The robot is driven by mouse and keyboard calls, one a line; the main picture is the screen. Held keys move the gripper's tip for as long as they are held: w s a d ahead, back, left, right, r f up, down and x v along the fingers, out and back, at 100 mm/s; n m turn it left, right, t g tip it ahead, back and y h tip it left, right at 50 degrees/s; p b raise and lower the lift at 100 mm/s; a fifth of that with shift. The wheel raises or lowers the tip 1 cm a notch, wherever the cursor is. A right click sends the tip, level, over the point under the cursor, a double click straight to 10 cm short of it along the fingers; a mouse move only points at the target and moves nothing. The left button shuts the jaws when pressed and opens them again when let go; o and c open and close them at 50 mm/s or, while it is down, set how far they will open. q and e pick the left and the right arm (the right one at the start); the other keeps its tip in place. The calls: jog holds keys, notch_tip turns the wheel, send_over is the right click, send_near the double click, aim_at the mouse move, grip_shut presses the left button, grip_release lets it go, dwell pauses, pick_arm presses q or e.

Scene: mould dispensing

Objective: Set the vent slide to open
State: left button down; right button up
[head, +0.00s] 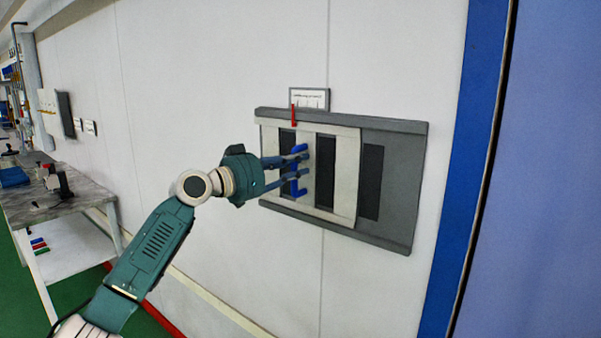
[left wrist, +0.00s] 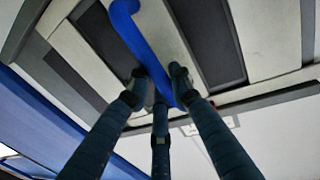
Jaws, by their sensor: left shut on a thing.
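The vent slide (head: 346,180) is a light grey slatted plate in a dark grey frame (head: 400,190) on the white wall. Its dark slots show between pale bars, and it covers the left and middle of the frame. A blue handle (head: 296,189) stands upright on the slide; it also shows in the left wrist view (left wrist: 133,30). My left gripper (head: 302,164) is shut on the blue handle, its fingers around it in the left wrist view (left wrist: 160,92). A red pointer (head: 293,115) is near the frame's top left. My right gripper is not in view.
A small white scale label (head: 314,98) is on the wall above the frame. A blue post (head: 463,180) stands to the right. A workbench (head: 70,196) with tools is at the far left. The wall around the vent is clear.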

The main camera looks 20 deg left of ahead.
pick_arm(q)
jog(key=shift+a+r, duration=0.25)
jog(key=shift+a, duration=0.05)
jog(key=shift+d, duration=0.1)
jog(key=c, duration=1.6)
grip_release()
jog(key=shift+o, duration=0.2)
jog(key=shift+f, duration=0.15)
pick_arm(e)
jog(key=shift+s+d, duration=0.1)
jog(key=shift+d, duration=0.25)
pick_arm(q)
jog(key=v, duration=1.2)
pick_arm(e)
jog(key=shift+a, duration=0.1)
